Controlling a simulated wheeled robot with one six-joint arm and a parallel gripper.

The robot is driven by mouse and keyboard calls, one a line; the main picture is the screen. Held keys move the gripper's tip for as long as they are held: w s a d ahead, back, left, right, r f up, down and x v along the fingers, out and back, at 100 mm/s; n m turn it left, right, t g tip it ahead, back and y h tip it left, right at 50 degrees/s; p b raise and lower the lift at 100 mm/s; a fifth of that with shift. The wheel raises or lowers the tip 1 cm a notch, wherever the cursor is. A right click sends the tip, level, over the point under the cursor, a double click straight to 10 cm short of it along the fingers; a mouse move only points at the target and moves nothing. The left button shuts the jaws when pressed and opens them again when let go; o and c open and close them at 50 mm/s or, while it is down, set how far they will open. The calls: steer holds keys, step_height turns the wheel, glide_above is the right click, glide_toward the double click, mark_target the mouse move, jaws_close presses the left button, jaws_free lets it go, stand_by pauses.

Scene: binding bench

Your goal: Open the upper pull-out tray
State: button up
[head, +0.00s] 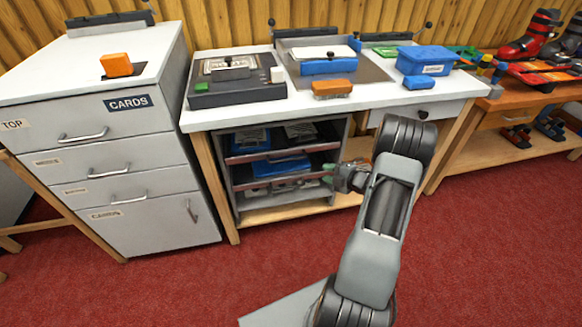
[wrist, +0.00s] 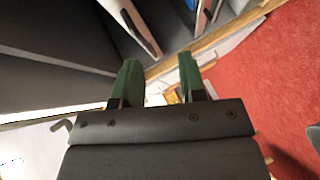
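A grey rack (head: 341,140) with several pull-out trays stands under the white bench. The upper tray (head: 262,157) has a dark red front edge and holds dark packages. Below it, another tray (head: 284,181) holds something blue and other packs. How far the trays stand out is hard to tell. My gripper (head: 329,174) is at the right front side of the rack, near the height of the lower tray's edge. In the wrist view, its green fingers (wrist: 160,80) are apart with nothing between them.
A grey drawer cabinet (head: 140,160) labelled CARDS stands left of the bench. A wooden bench (head: 490,135) with boots is at right. Red carpet (head: 250,270) lies clear in front.

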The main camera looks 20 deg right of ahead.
mark_target(291, 160)
steer(key=w+a+n+y+b, duration=0.1)
steer(key=w+a, duration=0.2)
steer(key=w+a+n+y, duration=0.1)
steer(key=w+a, duration=0.2)
steer(key=w, duration=0.1)
steer(key=w+a+n+y+b, duration=0.1)
steer(key=w+a, duration=0.2)
steer(key=a, duration=0.1)
steer(key=shift+w+r+b, duration=0.35)
steer(key=shift+w, duration=0.05)
steer(key=shift+c, duration=0.3)
jaws_close()
